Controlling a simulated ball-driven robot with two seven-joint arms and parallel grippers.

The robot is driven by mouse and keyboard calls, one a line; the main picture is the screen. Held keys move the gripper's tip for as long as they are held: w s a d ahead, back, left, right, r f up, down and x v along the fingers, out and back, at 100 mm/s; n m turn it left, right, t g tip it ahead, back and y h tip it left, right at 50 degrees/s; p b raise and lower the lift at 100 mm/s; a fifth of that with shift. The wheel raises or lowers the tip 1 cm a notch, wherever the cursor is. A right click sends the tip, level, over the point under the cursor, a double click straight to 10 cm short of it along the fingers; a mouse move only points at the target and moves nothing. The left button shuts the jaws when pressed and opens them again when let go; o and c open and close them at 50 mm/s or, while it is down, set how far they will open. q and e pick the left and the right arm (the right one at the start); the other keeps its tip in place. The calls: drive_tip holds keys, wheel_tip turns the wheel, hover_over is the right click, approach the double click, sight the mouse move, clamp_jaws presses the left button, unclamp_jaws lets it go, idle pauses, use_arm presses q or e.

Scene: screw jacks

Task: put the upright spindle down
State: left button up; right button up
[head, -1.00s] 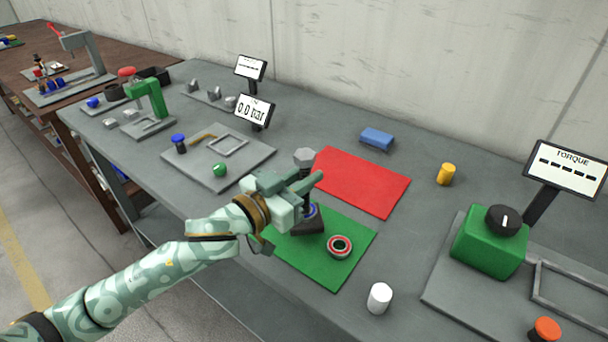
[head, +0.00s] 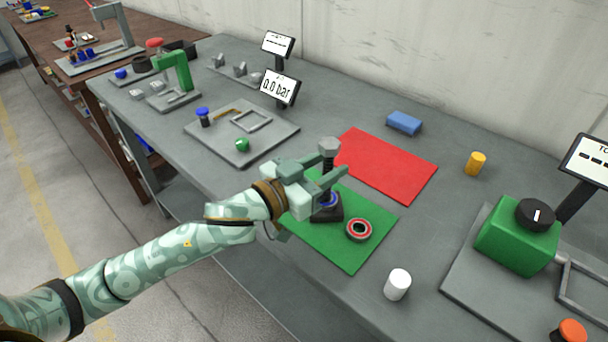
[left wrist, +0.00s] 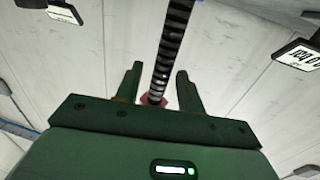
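The spindle stands upright, its grey hex head (head: 328,147) showing above my left gripper (head: 322,176). Its foot is at a dark block with a blue ring (head: 327,212) on the green mat; the gripper partly hides the joint between them. In the left wrist view the dark threaded spindle (left wrist: 170,50) runs between the two fingers (left wrist: 158,90). Gaps show on both sides of it, so the left gripper looks open around the spindle. My right gripper is in no view.
A red-rimmed bearing ring (head: 359,230) lies on the green mat (head: 350,256). A red mat (head: 390,165) lies behind, empty. A white cylinder (head: 397,284) stands front right. A blue block (head: 404,123) and yellow cylinder (head: 475,163) stand farther back. A green torque unit (head: 515,247) is right.

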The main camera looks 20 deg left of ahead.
use_arm(q)
drive_tip(key=p+v, duration=0.1)
drive_tip(key=v, duration=1)
drive_tip(key=shift+s, duration=0.2)
drive_tip(key=shift+r, duration=0.15)
